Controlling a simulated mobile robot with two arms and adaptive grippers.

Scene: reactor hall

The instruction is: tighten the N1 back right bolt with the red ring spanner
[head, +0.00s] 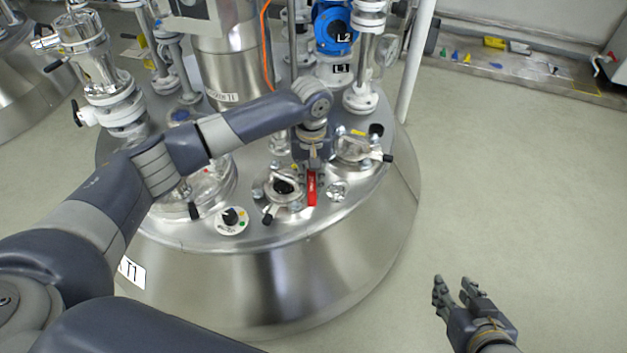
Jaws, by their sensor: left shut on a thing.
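My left gripper (312,168) reaches over the top of the steel vessel (290,285) and is shut on the red ring spanner (311,190). The red handle points down in the picture, toward the vessel's front edge. The spanner's other end is hidden by the gripper, so I cannot tell whether it sits on a bolt. No N1 label is readable, and the back right bolt cannot be made out. My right gripper (456,284) is open and empty, above the floor at the lower right, away from the vessel.
A clamped port (283,187) is left of the spanner, another (358,148) behind right. A small fitting (338,190) is close right. A blue part (335,28) marked L2 and pipes rise behind. The floor (510,190) at right is clear.

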